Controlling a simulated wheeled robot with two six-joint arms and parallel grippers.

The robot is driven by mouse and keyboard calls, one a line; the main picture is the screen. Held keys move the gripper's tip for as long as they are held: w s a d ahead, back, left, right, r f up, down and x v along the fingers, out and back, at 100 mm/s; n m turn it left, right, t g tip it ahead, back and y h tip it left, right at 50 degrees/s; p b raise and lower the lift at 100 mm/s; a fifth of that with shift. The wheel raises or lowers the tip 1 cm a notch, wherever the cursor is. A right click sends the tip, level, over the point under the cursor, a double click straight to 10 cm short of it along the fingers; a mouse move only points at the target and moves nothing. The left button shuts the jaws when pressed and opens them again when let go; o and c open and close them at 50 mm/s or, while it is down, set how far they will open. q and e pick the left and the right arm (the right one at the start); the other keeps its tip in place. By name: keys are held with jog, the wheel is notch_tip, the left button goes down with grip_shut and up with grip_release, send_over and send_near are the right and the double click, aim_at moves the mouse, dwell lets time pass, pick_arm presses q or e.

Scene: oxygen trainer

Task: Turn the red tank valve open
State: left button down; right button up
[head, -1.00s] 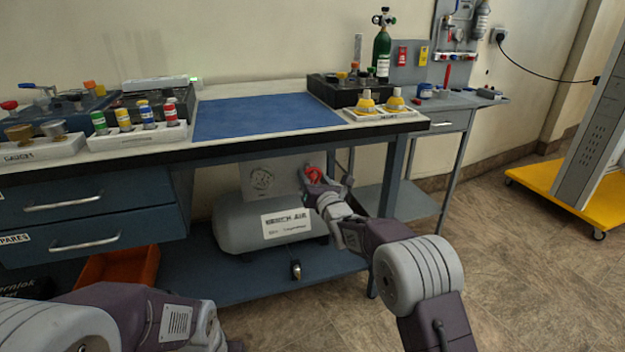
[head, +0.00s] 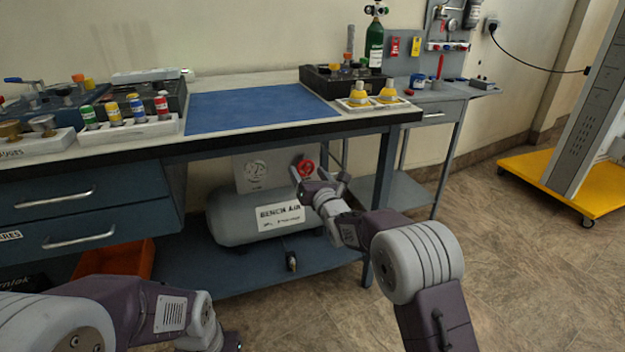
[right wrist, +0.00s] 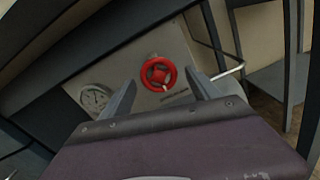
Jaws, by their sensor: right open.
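The red tank valve (head: 304,167) is a small round handwheel on a grey panel above the bench air tank (head: 262,216), under the workbench. In the right wrist view the red valve (right wrist: 158,73) shows whole, ahead of and between my two finger tips. My right gripper (head: 319,172) is open and empty, just in front of and slightly right of the valve in the head view, apart from it. The fingers also show in the right wrist view (right wrist: 158,90).
A pressure gauge (right wrist: 95,97) sits on the panel left of the valve. The workbench top (head: 232,139) overhangs the tank, and a bench leg (head: 382,185) stands right of it. An orange bin (head: 128,262) is on the lower shelf.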

jog(key=p+v, duration=0.2)
jog(key=v, duration=0.5)
jog(key=shift+s, duration=0.1)
